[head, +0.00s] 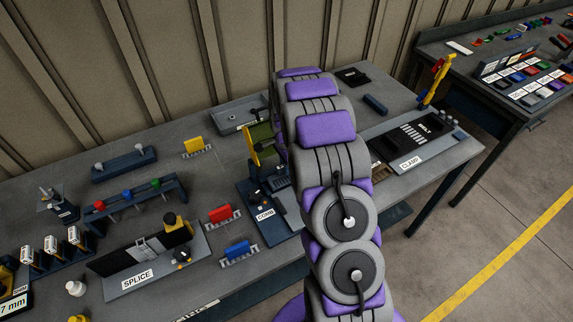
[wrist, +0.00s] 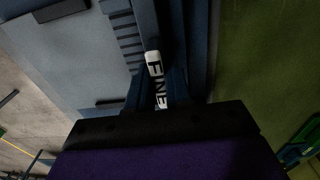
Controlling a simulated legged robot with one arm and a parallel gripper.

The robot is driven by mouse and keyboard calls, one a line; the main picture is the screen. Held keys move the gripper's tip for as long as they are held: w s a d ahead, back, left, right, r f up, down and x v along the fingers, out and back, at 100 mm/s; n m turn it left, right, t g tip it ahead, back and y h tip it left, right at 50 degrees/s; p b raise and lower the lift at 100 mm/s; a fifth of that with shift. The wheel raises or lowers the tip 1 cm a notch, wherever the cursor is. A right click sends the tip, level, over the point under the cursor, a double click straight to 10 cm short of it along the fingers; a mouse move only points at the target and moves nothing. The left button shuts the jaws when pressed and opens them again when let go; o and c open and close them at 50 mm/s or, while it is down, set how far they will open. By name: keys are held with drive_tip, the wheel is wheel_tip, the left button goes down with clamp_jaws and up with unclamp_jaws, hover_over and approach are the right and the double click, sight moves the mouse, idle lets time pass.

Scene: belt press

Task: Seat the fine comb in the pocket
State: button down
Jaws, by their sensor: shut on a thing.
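In the wrist view, a dark blue piece with a white FINE label, which I take as the fine comb (wrist: 154,63), runs out from my gripper (wrist: 160,103). My gripper is shut on it; the fingertips are mostly hidden by the dark gripper body. A row of dark slots or teeth (wrist: 125,40) lies just left of the piece. In the head view, the COMB station (head: 264,214) is a dark blue fixture left of my arm. My arm hides my gripper and part of the station there. I cannot tell whether the comb is inside the pocket.
A green and yellow part (head: 262,142) stands up behind the COMB station. Yellow (head: 194,146), red (head: 219,213) and blue (head: 237,248) pieces stand in small racks to the left.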

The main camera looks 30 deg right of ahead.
drive_tip(key=shift+f, duration=0.6)
idle(0.7)
drive_tip(key=c, duration=1)
unclamp_jaws()
drive_tip(key=shift+o, duration=0.2)
wheel_tip(320, 180, up, 17)
drive_tip(key=p, duration=0.2)
drive_tip(key=shift+w, duration=0.2)
drive_tip(key=shift+r, duration=0.1)
